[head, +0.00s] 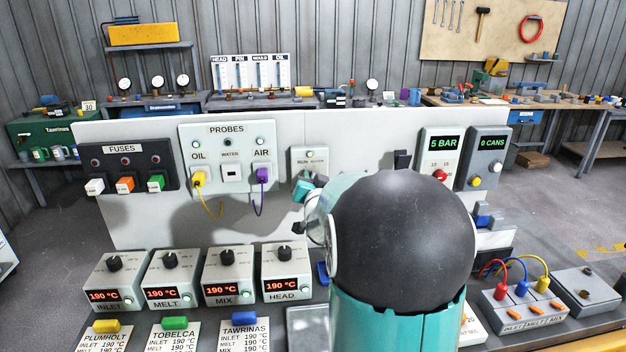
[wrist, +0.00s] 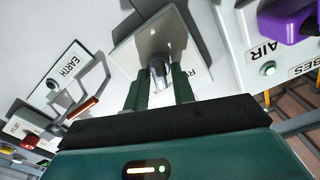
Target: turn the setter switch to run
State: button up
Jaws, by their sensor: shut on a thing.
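The setter switch plate (head: 309,157) is a small pale panel on the white upright board, right of the probes panel, with lettering too small to read surely. In the wrist view the same plate (wrist: 130,58) shows a grey knob (wrist: 158,66) at its middle. My gripper (wrist: 160,82) has its two dark green fingers on either side of the knob and is shut on it. In the head view my gripper (head: 304,187) covers the lower part of the plate, and the knob is hidden. Which way the knob points I cannot tell.
The probes panel (head: 227,155) with yellow and purple plugs is close on the left. Its purple plug (wrist: 288,20) shows in the wrist view, opposite an EARTH panel (wrist: 62,75) with a lever. Several temperature boxes (head: 232,278) stand below. My arm hides the middle right.

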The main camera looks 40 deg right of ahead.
jog(key=n, duration=1)
jog(key=shift+w+a+f, duration=0.1)
jog(key=shift+w+a, duration=0.05)
jog(key=shift+a, duration=0.15)
jog(key=shift+n, duration=0.3)
jog(key=o, duration=1)
jog(key=v, duration=1.3)
jog(key=shift+s+a, duration=0.3)
